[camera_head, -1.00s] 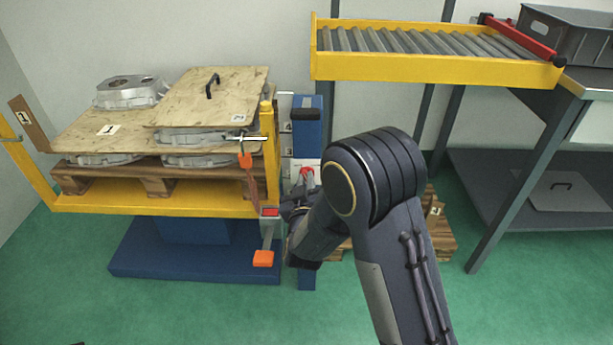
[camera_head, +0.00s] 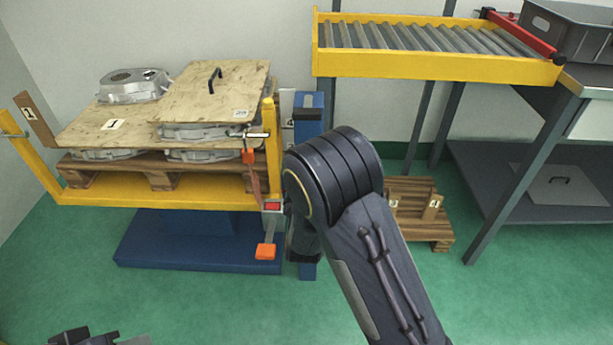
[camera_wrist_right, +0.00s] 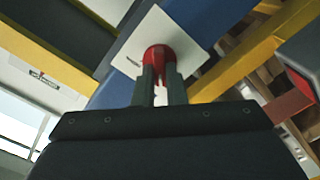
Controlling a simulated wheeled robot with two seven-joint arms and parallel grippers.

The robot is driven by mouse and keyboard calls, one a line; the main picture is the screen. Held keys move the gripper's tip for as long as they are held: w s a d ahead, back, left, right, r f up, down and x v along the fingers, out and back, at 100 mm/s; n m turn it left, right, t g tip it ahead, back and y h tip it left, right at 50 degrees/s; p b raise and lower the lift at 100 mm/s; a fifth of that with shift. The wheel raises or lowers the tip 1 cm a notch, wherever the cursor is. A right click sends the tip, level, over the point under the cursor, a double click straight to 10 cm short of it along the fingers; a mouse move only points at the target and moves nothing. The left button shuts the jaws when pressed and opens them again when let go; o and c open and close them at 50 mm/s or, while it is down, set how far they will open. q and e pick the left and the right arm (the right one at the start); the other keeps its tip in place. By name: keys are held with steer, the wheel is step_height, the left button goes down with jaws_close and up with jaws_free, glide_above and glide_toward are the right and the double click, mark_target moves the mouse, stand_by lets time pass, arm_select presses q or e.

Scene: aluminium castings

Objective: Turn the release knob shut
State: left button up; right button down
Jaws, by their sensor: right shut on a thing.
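The red release knob (camera_wrist_right: 158,56) sits on a white plate (camera_wrist_right: 183,22) on a blue post, in the right wrist view. My right gripper (camera_wrist_right: 159,75) is shut on the knob, with one finger on each side of its lower part. In the head view my right arm hides the knob and the gripper; the top of the blue post (camera_head: 308,112) shows behind the arm. A dark part at the bottom left edge of the head view looks like my left gripper (camera_head: 85,338). It is mostly cut off, and its jaws cannot be made out.
A yellow lift frame (camera_head: 150,202) left of the post carries a pallet (camera_head: 165,177) with castings and plywood boards. An orange pedal (camera_head: 265,252) is low beside the post. A yellow roller conveyor (camera_head: 435,67) and a grey bench stand right. A small pallet (camera_head: 425,228) lies behind my arm.

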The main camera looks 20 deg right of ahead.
steer(key=shift+f, duration=0.1)
steer(key=c, duration=1.5)
jaws_free()
steer(key=p+v, duration=0.1)
steer(key=v, duration=0.6)
steer(key=shift+s+a, duration=0.15)
steer(key=shift+s, duration=0.25)
